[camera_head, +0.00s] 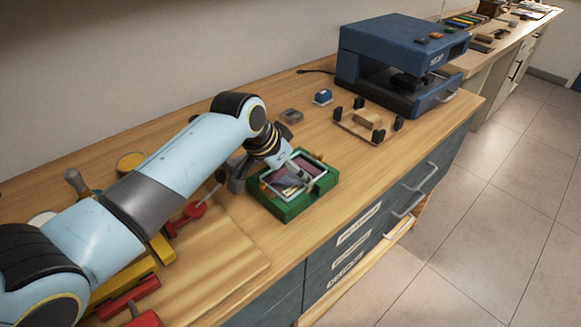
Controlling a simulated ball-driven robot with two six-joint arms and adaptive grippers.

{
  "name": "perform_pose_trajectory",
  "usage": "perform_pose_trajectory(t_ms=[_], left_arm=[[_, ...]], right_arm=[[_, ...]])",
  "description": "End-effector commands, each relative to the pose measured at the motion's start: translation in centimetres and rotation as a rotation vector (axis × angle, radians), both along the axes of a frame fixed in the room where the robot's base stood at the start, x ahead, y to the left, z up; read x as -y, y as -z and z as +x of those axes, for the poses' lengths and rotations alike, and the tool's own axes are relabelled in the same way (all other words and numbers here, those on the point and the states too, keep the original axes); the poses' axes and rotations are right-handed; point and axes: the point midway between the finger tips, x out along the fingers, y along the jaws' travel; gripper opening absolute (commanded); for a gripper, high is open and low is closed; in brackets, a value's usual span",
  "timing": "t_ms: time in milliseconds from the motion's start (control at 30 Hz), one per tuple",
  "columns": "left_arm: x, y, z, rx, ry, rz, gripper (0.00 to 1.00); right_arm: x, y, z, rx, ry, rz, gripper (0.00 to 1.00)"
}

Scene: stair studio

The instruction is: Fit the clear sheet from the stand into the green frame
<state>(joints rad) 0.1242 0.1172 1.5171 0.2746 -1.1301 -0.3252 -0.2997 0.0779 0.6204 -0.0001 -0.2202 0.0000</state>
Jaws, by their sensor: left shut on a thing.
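The green frame (291,208) lies on the wooden worktop near its front edge, with a pinkish and yellow picture inside it. My left gripper (294,178) comes down over the frame from the upper left. It is shut on the clear sheet (314,165), which shows as a pale, thin-edged outline over the frame's opening. I cannot tell whether the sheet is seated in the frame or just above it. The gripper hides part of the sheet and the frame's far side. My right gripper is out of view.
A blue press (400,60) stands at the back right. A wooden base with black posts (366,122) lies in front of it. A small blue item (323,97) and a grey block (291,116) sit behind the frame. Red and yellow tools (190,213) lie at left. Drawers are below the edge.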

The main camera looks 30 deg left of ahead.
Motion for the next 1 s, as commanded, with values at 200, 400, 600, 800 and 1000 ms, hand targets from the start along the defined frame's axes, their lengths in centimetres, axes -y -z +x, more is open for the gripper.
perform_pose_trajectory(t_ms=[200,400,600,800,1000], left_arm=[[-0.07,1.20,-0.91,-0.031,-0.004,-0.001,0.45],[-0.08,1.25,-0.90,-0.030,-0.003,0.000,0.95],[-0.11,1.27,-0.93,-0.031,-0.003,0.000,1.00],[-0.13,1.26,-0.93,-0.031,-0.003,0.000,1.00],[-0.14,1.05,-0.93,-0.031,-0.003,0.001,1.00]], right_arm=[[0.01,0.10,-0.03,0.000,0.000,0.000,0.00],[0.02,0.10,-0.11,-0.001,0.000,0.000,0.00],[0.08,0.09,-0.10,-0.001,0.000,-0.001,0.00],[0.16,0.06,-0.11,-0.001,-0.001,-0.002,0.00],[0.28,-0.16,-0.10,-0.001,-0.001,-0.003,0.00]])
